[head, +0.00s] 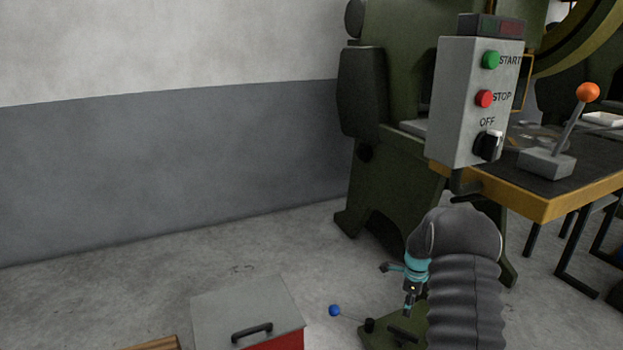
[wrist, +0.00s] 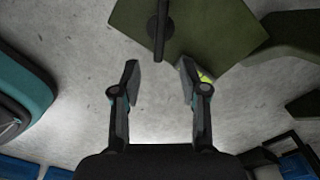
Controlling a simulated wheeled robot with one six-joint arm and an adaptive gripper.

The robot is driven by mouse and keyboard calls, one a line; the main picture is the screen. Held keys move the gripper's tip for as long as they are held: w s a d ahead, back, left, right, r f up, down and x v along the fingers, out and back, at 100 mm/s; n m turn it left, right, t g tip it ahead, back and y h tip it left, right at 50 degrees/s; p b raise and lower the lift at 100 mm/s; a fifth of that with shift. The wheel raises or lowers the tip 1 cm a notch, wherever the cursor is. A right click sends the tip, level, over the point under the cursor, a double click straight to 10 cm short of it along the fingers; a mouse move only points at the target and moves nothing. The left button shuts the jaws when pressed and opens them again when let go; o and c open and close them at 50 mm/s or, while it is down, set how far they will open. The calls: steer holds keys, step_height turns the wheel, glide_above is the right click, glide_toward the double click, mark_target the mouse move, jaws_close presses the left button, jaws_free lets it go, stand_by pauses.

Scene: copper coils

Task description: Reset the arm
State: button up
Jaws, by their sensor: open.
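My arm is bent in front of the press in the head view, its grey sleeved part at the lower right. My gripper (head: 408,303) hangs from the teal wrist, pointing down over the floor area by the press. In the wrist view my gripper (wrist: 160,78) shows two dark fingers spread apart with nothing between them. Beyond the fingertips is a green plate (wrist: 215,25) with a dark rod across it. Bare floor shows between the fingers.
A grey control box (head: 465,100) has START, STOP and OFF controls. An orange-knobbed lever (head: 588,92) stands on the yellow-edged table (head: 545,205). The green press (head: 385,170) is behind my arm. A grey-lidded red box (head: 225,305) and a blue knob (head: 334,310) are low in front.

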steer(key=s+a+r+n+g, duration=0.1)
steer(key=s+a+r+n, duration=0.15)
steer(key=s+n, duration=0.65)
steer(key=s+a+r+n+t+p, duration=0.2)
steer(key=s+a+r+n, duration=0.3)
steer(key=s+r, duration=0.4)
steer(key=s+a+r+n+t+p, duration=0.2)
steer(key=s+a+r+n+p, duration=0.2)
steer(key=s+r, duration=0.6)
steer(key=s+a+r+n+t+p, duration=0.2)
steer(key=s+a+r+n, duration=0.4)
steer(key=r, duration=1.2)
steer(key=s+a+p, duration=0.1)
steer(key=s+a, duration=0.1)
steer(key=s, duration=0.2)
steer(key=shift+r+t, duration=0.15)
steer(key=shift+t, duration=0.15)
steer(key=shift+d, duration=0.2)
